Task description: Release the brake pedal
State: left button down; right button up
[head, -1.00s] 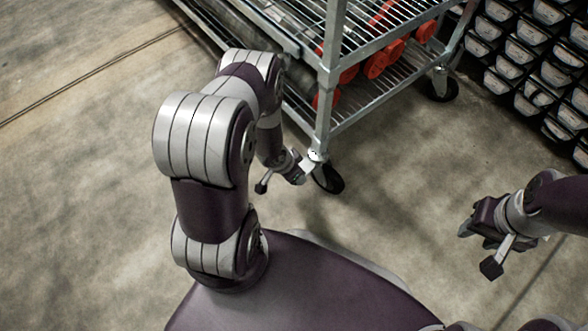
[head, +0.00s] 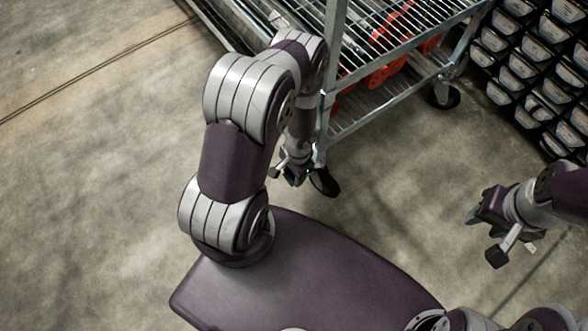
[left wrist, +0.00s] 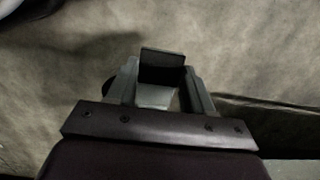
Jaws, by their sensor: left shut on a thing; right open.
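The metal cart's front caster wheel (head: 325,182) is on the floor at the foot of the nearest post. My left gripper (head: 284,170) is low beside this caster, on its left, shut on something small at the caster. The brake pedal itself is too small and covered to make out in the head view. In the left wrist view, my left gripper's fingers (left wrist: 160,88) have a dark block and a pale grey piece between them; which is the pedal I cannot tell. My right gripper (head: 484,232) is open and empty, away to the right above the floor.
The wire-shelf cart (head: 390,100) rises behind my left arm, with red objects (head: 385,72) on its lower shelf. Another caster (head: 442,96) is farther back. Racks of black bins (head: 520,70) stand at the top right. The concrete floor (head: 400,190) between my grippers is clear.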

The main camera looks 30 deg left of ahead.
pick_arm(q)
jog(key=shift+c, duration=2.2)
grip_release()
notch_tip(320, 180, up, 12)
jog(key=w+p, duration=0.1)
jog(key=p, duration=0.6)
jog(key=shift+d, duration=0.25)
jog(key=shift+w, duration=0.1)
